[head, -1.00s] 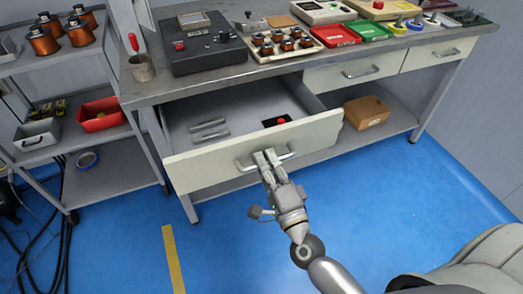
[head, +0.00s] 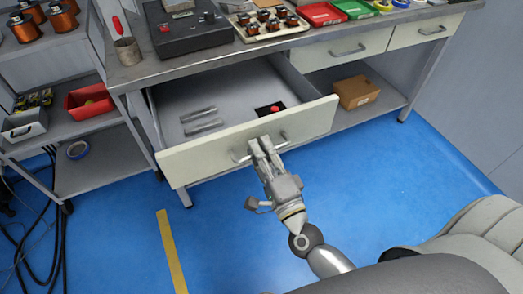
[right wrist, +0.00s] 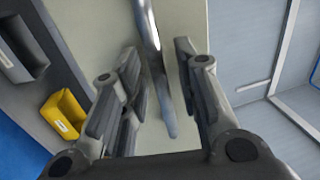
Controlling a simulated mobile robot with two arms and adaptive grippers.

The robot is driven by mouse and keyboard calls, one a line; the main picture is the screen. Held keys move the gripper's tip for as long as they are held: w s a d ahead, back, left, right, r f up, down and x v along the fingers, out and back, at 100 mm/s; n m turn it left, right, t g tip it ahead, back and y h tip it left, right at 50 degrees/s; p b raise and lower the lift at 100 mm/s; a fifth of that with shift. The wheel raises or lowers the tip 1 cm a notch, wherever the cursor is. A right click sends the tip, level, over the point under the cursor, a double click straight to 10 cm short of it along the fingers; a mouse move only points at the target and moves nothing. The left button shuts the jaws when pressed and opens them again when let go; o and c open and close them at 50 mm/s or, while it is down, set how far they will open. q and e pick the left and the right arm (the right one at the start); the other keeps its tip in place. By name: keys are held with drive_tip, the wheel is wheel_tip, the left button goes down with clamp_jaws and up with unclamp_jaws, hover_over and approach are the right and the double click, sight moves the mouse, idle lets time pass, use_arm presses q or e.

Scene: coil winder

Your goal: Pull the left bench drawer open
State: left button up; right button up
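The left bench drawer (head: 215,152) is pulled well out from under the bench top in the head view. It has a pale front and a metal bar handle (head: 284,140). My right gripper (head: 259,143) is at the middle of this handle. In the right wrist view the handle bar (right wrist: 154,50) runs between the two fingers (right wrist: 160,88), which stand apart with gaps beside the bar. No firm hold shows. The fingers hide part of the handle in the head view. My left gripper is not in view.
Inside the drawer lie two metal bars (head: 203,126) and a black piece with a red knob (head: 271,110). A cardboard box (head: 357,91) sits on the lower shelf at right. A shelf rack (head: 100,160) stands left. Blue floor (head: 215,240) before the drawer is clear.

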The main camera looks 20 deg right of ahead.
drive_tip(key=shift+s, duration=0.2)
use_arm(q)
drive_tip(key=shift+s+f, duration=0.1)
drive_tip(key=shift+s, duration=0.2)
use_arm(e)
drive_tip(key=s+f, duration=0.2)
drive_tip(key=s, duration=0.9)
drive_tip(key=shift+s+d, duration=0.2)
drive_tip(key=shift+s, duration=0.05)
drive_tip(key=shift+f, duration=0.1)
